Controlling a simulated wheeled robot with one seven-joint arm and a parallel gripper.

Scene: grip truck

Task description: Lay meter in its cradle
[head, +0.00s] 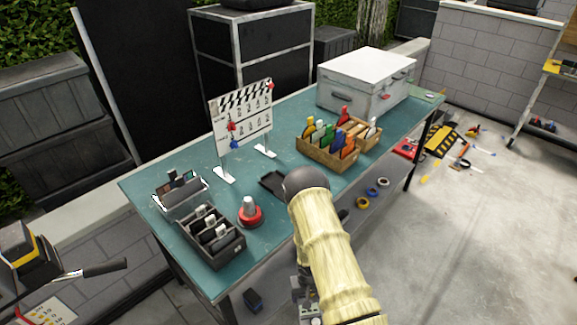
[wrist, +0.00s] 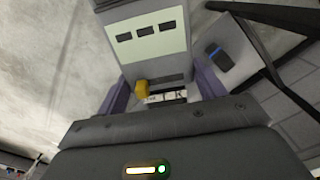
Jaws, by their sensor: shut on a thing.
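In the wrist view my gripper (wrist: 163,88) has its two purple fingers on either side of a grey, box-shaped thing, which looks like the meter (wrist: 153,68). It has a pale panel with several dark windows. A yellow piece and a white marked strip show at its near end. In the head view my arm hides most of the gripper, low at the table's front edge. A flat black tray (head: 268,181) lies on the green table, partly behind my arm. I cannot tell which one is the cradle.
The green table (head: 292,130) also holds a black divided box (head: 212,240), a red-based cone (head: 250,213), a clapperboard (head: 243,117), wooden boxes of coloured tools (head: 322,155) and a white case (head: 362,82). Tape rolls (head: 371,194) lie on the lower shelf.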

